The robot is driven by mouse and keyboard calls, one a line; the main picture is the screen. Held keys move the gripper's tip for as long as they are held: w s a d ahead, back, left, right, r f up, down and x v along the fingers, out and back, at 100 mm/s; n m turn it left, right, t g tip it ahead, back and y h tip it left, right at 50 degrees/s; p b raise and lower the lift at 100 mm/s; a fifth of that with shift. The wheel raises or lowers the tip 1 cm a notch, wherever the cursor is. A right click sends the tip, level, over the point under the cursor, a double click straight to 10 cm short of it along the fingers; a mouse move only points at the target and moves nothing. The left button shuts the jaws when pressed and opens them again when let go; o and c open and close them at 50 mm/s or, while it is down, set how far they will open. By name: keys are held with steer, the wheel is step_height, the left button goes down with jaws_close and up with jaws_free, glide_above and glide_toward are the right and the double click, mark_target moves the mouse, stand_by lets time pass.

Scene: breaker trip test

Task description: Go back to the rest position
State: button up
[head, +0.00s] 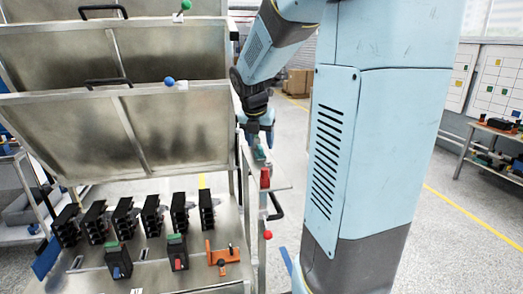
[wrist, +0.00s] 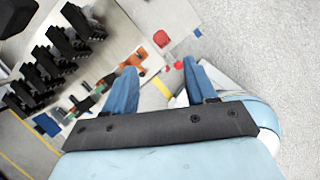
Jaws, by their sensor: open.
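My gripper (head: 257,132) hangs at the right end of the metal bench in the head view, partly hidden and small there. In the wrist view its two blue fingers (wrist: 162,84) stand apart with nothing held between them. Past the fingertips are the bench edge, a small red knob and the floor. My arm comes down to it from the top of the head view.
The metal bench (head: 205,262) holds a row of black breakers (head: 151,215), a green-topped breaker (head: 117,258), a red-switched breaker (head: 177,252) and an orange device (head: 222,257). Tilted metal panels (head: 165,125) rise above. A side shelf carries a red item (head: 265,178). Open floor (head: 470,235) lies right.

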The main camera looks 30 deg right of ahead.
steer(key=shift+s+a+r, duration=0.1)
steer(key=shift+a+r, duration=0.05)
steer(key=shift+r, duration=0.3)
steer(key=s+a+r+m+t+y, duration=0.1)
steer(key=s+a+m, duration=0.6)
steer(key=s+m, duration=0.4)
steer(key=s+a+r+m+t+y, duration=0.1)
steer(key=s+a+m+y, duration=0.1)
steer(key=s+a+m, duration=0.4)
steer(key=s+m, duration=0.4)
steer(key=m, duration=0.5)
steer(key=shift+s+a+m, duration=0.35)
steer(key=shift+m, duration=0.05)
